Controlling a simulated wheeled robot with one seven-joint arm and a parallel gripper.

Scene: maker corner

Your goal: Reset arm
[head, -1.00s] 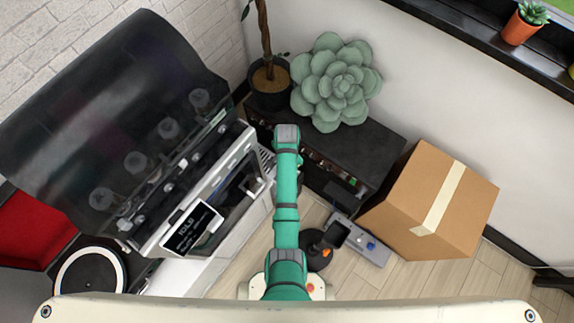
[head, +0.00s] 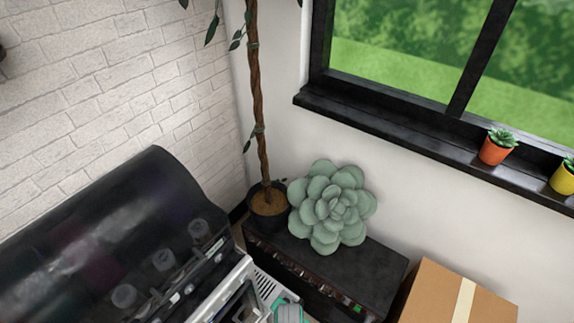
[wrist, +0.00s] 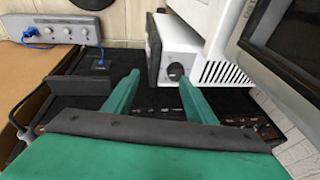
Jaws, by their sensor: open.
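My gripper (wrist: 159,78) shows in the wrist view with its two green fingers apart and nothing between them. Beyond the fingers are a black surface and a white device with a dark knob (wrist: 176,71). In the head view only a small green and grey part of my arm (head: 289,313) shows at the bottom edge. The rest of the arm is out of that view.
The large machine with a dark cover (head: 90,245) is at lower left. A black cabinet (head: 375,268) carries a succulent (head: 333,205) and stands beside a cardboard box (head: 435,300). A grey box with a blue cable (wrist: 60,28) is at upper left in the wrist view.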

